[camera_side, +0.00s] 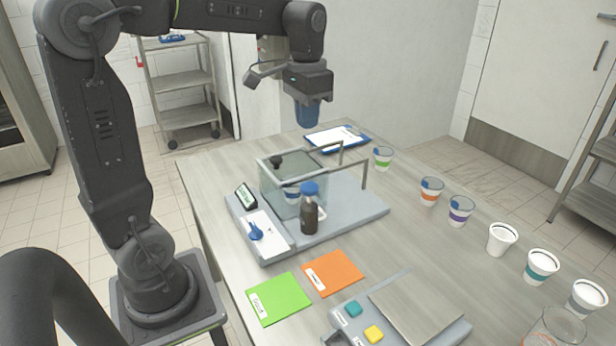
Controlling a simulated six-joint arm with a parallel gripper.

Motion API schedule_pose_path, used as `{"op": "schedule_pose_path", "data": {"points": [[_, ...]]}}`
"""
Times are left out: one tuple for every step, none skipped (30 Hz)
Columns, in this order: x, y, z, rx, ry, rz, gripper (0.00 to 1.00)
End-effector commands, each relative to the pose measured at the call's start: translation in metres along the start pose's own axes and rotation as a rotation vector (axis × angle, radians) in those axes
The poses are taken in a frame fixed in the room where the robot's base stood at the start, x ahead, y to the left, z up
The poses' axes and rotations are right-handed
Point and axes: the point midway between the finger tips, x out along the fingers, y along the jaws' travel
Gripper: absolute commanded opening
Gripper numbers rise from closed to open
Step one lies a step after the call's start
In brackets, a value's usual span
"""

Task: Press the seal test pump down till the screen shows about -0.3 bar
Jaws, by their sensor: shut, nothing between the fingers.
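The seal tester is a grey base (350,212) on the table with a clear chamber (276,185). A cup stands inside the chamber. In front of the chamber stands a dark upright cylinder with a blue top (309,188), which looks like the pump. A small tilted screen (244,196) sits at the tester's left end; its reading is too small to make out. My gripper (307,122) is shut and empty, pointing down, high above the tester and apart from the pump.
A grey rail frame (365,172) rises at the tester's back right. Several cups (431,190) stand in a row along the right. Green (278,300) and orange (333,272) cards lie in front, near a button panel (354,309). A clipboard (337,138) lies behind.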

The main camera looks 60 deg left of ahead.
Motion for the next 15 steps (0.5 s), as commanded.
{"op": "schedule_pose_path", "data": {"points": [[0.000, 0.000, 0.000, 0.000, 0.000, 0.000, 0.00], [0.000, 0.000, 0.000, 0.000, 0.001, 0.000, 0.00], [0.000, 0.000, 0.000, 0.000, 0.001, 0.000, 0.00], [0.000, 0.000, 0.000, 0.000, 0.001, 0.000, 0.00], [0.001, 0.000, 0.000, 0.000, 0.000, 0.000, 0.00], [0.003, 0.000, 0.000, 0.000, 0.000, 0.000, 0.00], [0.005, 0.000, 0.000, 0.000, 0.000, 0.000, 0.00], [0.007, 0.000, 0.000, 0.000, 0.000, 0.000, 0.00], [0.012, 0.000, 0.000, 0.000, -0.001, 0.000, 0.00], [0.015, 0.001, 0.001, 0.000, -0.002, 0.001, 0.00], [0.020, 0.001, 0.001, 0.000, -0.002, 0.001, 0.00], [0.027, 0.001, 0.001, 0.000, -0.004, 0.001, 0.00], [0.033, 0.001, 0.001, -0.001, -0.003, 0.001, 0.00], [0.039, 0.001, 0.001, 0.000, -0.005, 0.002, 0.00], [0.048, 0.001, 0.001, 0.000, -0.005, 0.002, 0.00]]}}
